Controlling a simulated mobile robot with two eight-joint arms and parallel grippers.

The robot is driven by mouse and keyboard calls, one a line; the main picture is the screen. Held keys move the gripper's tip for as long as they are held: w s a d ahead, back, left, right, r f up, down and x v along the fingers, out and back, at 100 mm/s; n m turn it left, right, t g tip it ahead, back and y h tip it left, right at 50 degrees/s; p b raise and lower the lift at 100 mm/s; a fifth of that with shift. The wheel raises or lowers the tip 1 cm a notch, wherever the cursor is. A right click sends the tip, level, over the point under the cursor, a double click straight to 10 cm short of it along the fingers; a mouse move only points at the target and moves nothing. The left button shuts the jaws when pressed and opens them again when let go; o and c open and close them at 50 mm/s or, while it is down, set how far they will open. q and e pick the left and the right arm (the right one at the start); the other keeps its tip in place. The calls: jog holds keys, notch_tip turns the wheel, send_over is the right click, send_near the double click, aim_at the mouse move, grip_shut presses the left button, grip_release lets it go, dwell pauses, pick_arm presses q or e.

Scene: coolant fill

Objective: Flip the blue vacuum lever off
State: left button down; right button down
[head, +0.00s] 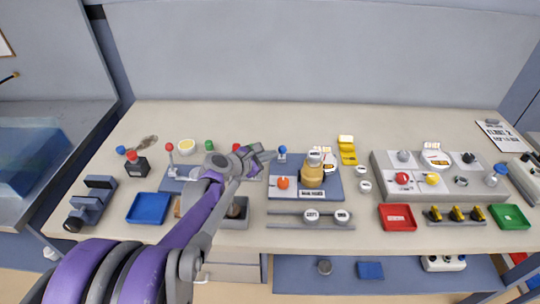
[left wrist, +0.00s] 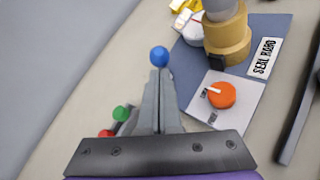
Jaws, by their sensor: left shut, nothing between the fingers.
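The blue ball-topped lever (head: 282,150) stands at the back left corner of the blue-grey panel, near the middle of the bench. Its blue ball also shows in the left wrist view (left wrist: 159,56), just beyond my fingertips; its stem is mostly hidden there. My left gripper (head: 270,156) reaches in from the left, with its tips just left of the lever. It is shut and empty in the left wrist view (left wrist: 160,74). I cannot tell whether the tips touch the lever. My right gripper is in neither view.
An orange knob (head: 283,183) and a tan cylinder (head: 313,170) stand on the same panel, near the lever. A yellow object (head: 347,150) lies to the right. Red (head: 397,217) and blue (head: 149,208) trays sit near the front edge. The bench behind the lever is clear.

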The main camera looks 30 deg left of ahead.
pick_arm(q)
jog(key=shift+w+a+r, duration=0.1)
jog(key=shift+w+r, duration=0.1)
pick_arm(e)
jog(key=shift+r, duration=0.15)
